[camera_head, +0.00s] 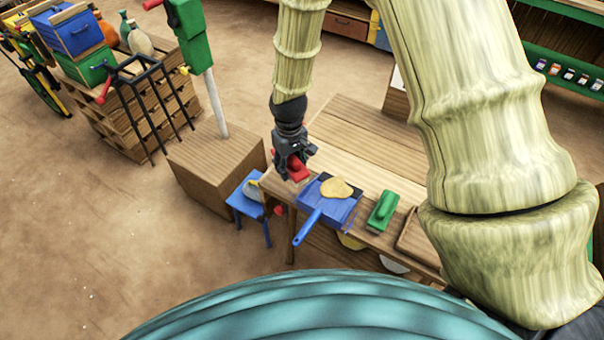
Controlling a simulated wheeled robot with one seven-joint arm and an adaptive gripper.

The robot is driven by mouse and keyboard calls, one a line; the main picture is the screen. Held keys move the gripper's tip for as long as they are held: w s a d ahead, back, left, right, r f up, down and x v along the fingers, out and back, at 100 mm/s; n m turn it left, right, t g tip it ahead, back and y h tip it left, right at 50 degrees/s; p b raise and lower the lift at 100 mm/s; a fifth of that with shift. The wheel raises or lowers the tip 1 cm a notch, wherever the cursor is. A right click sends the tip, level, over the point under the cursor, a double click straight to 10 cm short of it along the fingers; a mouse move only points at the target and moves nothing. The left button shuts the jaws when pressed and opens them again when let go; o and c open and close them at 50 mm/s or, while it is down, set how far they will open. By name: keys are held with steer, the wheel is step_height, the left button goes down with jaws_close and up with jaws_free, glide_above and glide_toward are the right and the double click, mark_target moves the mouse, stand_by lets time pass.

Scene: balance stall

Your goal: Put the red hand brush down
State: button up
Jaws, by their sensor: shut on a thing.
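The red hand brush (297,169) is in my gripper (292,164), at the left end of the wooden table (350,140). My gripper is shut on it from above and hides part of it. I cannot tell whether the brush touches the table top or is held just over it. A blue dustpan (329,208) with a tan heap (336,188) on it lies just right of the brush, its handle over the front edge.
A green brush-like block (383,210) and a wooden tray (416,240) lie further right on the table. A blue stool (240,203) and a wooden box (215,165) stand to the left. The table's back part is clear.

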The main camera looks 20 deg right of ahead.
steer(key=w+n+b, duration=0.1)
steer(key=n+b, duration=0.1)
steer(key=w+n+b, duration=0.2)
steer(key=n, duration=0.1)
steer(key=shift+d, duration=0.4)
steer(key=shift+w+d+f+n+b, duration=0.3)
steer(key=shift+f+n, duration=0.45)
steer(key=shift+f, duration=0.65)
steer(key=shift+w+d+f+n+b, duration=0.1)
steer(key=shift+w+f+n, duration=0.3)
steer(key=shift+f+n, duration=0.75)
steer(key=shift+w+d+f+n+b, duration=0.15)
steer(key=shift+w+f+n, duration=0.25)
steer(key=shift+f, duration=1.3)
steer(key=shift+s+f, duration=0.1)
steer(key=o, duration=1.2)
steer(key=shift+o, duration=0.3)
step_height(320, 180, up, 12)
steer(key=b, duration=0.1)
steer(key=shift+b, duration=0.3)
